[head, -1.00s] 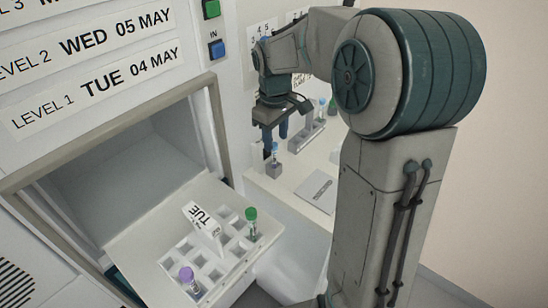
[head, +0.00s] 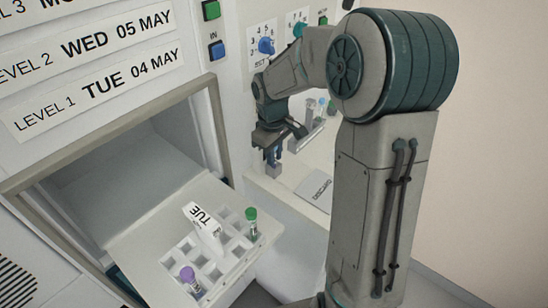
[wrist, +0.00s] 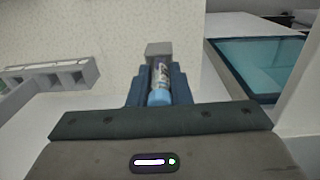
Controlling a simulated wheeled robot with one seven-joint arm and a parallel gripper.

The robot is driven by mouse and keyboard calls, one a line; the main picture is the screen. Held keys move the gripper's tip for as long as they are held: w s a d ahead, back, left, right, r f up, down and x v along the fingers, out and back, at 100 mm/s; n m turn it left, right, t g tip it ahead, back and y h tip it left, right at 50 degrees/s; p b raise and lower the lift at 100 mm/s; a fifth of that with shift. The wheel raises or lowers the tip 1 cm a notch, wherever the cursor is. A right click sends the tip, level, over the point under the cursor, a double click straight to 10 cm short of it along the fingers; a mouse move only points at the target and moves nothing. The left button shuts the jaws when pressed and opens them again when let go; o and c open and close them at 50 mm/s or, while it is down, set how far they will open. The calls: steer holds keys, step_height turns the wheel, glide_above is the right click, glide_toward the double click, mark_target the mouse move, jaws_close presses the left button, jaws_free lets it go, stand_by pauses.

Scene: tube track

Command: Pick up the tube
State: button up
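A tube with a light blue cap (wrist: 160,97) and a printed label stands upright in a small grey holder block (wrist: 159,48) in the wrist view. My gripper (wrist: 160,85) has one blue finger on each side of the tube, very close to it. I cannot tell whether the fingers touch it. In the head view my gripper (head: 274,156) is lowered over the small holder block (head: 272,170) on the white counter, and its fingers hide most of the tube there.
A grey rack (head: 305,136) with other tubes stands behind my gripper. An open drawer tray (head: 165,262) with a TUE sign (head: 203,220), a purple-capped tube (head: 190,278) and a green-capped tube (head: 252,222) is at lower left. A flat grey plate (head: 315,187) lies on the counter.

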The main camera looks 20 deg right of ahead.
steer(key=shift+r, duration=0.1)
steer(key=shift+c, duration=0.4)
steer(key=shift+r, duration=0.5)
steer(key=r, duration=0.2)
steer(key=d+r, duration=0.1)
steer(key=shift+s+r, duration=0.25)
steer(key=shift+s, duration=0.05)
steer(key=s+d+r+b, duration=0.1)
steer(key=s+d+r, duration=0.5)
steer(key=d, duration=0.2)
steer(key=shift+s+r, duration=0.2)
steer(key=shift+s, duration=0.15)
